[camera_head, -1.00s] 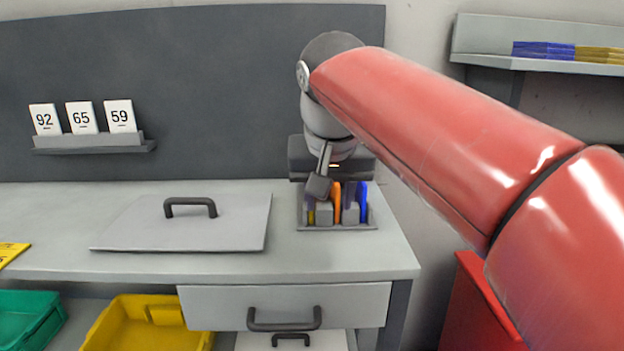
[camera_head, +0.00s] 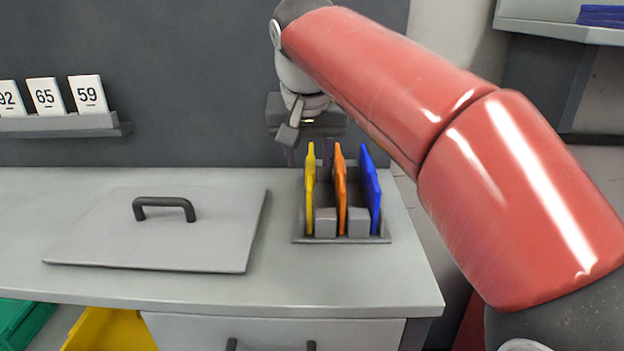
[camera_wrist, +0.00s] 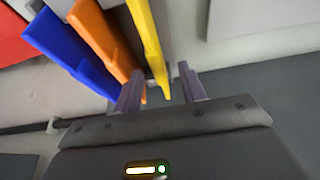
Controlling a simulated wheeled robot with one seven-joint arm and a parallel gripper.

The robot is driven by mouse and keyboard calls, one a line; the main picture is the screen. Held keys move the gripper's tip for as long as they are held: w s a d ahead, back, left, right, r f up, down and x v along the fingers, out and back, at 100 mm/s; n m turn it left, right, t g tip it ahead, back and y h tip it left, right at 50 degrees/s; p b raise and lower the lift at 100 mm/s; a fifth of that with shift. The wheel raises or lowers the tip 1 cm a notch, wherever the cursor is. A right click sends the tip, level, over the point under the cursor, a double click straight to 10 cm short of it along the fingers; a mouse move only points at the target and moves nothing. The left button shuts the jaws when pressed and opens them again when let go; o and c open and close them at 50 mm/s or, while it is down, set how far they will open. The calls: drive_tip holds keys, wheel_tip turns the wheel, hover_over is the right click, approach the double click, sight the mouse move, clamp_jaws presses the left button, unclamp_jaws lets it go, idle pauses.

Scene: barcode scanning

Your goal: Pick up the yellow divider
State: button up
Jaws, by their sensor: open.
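The yellow divider (camera_head: 310,190) stands upright in the left slot of a grey rack (camera_head: 300,239) on the bench, beside an orange divider (camera_head: 341,190) and a blue divider (camera_head: 370,190). My gripper (camera_head: 309,155) is behind and above the rack, its fingers partly hidden by the dividers. In the wrist view my gripper (camera_wrist: 160,92) is open, and the yellow divider (camera_wrist: 148,40) reaches toward the space between its fingers. The orange divider (camera_wrist: 103,38) lies close to the left finger there. I cannot tell whether either finger touches a divider.
A grey lid with a dark handle (camera_head: 155,230) lies on the bench left of the rack. Number cards (camera_head: 88,94) stand on a wall ledge. A dark panel rises behind the bench. A yellow bin (camera_head: 108,332) sits below the bench.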

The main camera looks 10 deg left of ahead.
sight(310, 163)
drive_tip(key=x, duration=0.5)
drive_tip(key=shift+w+d, duration=0.1)
drive_tip(key=shift+w, duration=0.15)
clamp_jaws()
